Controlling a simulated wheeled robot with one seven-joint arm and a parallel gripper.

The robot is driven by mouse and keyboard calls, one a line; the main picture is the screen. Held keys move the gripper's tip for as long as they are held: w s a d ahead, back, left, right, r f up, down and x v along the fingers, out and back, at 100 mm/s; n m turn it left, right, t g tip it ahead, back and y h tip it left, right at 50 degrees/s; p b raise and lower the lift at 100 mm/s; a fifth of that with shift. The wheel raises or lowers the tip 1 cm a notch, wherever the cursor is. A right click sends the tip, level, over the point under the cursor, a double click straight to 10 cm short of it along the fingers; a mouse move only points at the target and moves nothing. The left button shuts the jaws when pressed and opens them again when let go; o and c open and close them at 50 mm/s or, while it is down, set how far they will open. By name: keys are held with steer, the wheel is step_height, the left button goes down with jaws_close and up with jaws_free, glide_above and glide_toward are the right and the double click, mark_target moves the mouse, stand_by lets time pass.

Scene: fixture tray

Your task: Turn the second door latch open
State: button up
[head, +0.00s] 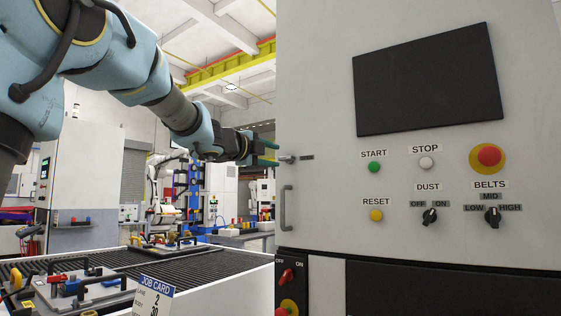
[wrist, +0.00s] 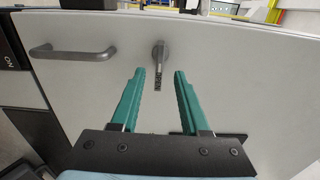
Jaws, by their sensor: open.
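A small grey metal latch (head: 288,158) sits on the side door of the light grey machine cabinet, beside a small dark label. In the wrist view the latch (wrist: 159,53) lies beyond the tips of the green fingers, roughly in line with the gap between them. My gripper (head: 272,153) is at the cabinet's left edge, its fingers pointing at the latch. In the wrist view my gripper (wrist: 159,72) is open, with nothing between its fingers. I see only one latch.
A grey bar handle (head: 286,207) is below the latch; it also shows in the wrist view (wrist: 72,51). The control panel has a dark screen (head: 428,80), buttons and knobs. A red rotary switch (head: 287,276) is lower down. A slatted table (head: 200,262) with fixtures stands left.

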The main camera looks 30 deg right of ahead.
steer(key=v, duration=0.5)
stand_by(0.4)
